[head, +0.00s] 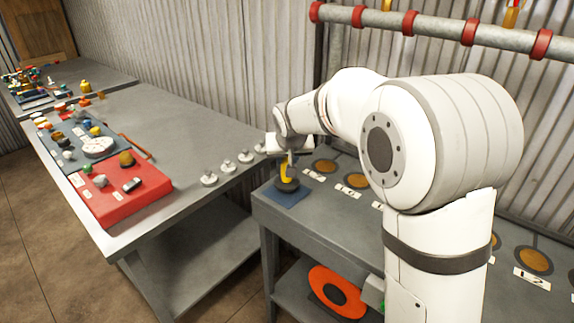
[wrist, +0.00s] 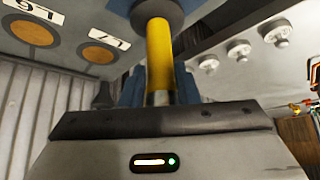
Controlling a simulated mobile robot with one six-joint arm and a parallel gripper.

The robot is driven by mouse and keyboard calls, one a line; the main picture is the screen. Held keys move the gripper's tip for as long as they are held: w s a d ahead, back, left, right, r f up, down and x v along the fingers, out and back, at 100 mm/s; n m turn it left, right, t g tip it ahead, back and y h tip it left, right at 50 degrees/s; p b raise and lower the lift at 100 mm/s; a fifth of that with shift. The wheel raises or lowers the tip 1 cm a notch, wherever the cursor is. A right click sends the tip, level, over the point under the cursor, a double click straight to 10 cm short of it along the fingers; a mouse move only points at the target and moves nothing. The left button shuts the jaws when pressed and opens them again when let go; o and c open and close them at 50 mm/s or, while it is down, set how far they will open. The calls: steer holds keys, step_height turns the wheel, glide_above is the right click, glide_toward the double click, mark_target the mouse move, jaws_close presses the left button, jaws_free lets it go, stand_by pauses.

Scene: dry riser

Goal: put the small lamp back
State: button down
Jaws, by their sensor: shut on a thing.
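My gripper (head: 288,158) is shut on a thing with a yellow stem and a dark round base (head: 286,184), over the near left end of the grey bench. A blue mat (head: 281,197) lies directly below it. I cannot tell whether the base touches the mat. In the wrist view the yellow stem (wrist: 159,52) stands between the fingers of my gripper (wrist: 159,92), and the dark base (wrist: 157,12) is at the top. No lamp head or bulb shows, so I cannot tell for sure that this is the small lamp.
Brown discs (head: 325,165) with number labels line the grey bench (head: 320,222), partly behind my arm. On the left table (head: 165,120) stand several white round fittings (head: 209,179) and a red tray (head: 110,211) with small items. An orange ring (head: 322,278) lies on the lower shelf.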

step_height(320, 180, down, 2)
steer(key=shift+f, duration=0.1)
steer(key=c, duration=1.6)
jaws_free()
steer(key=shift+f, duration=0.15)
steer(key=o, duration=0.5)
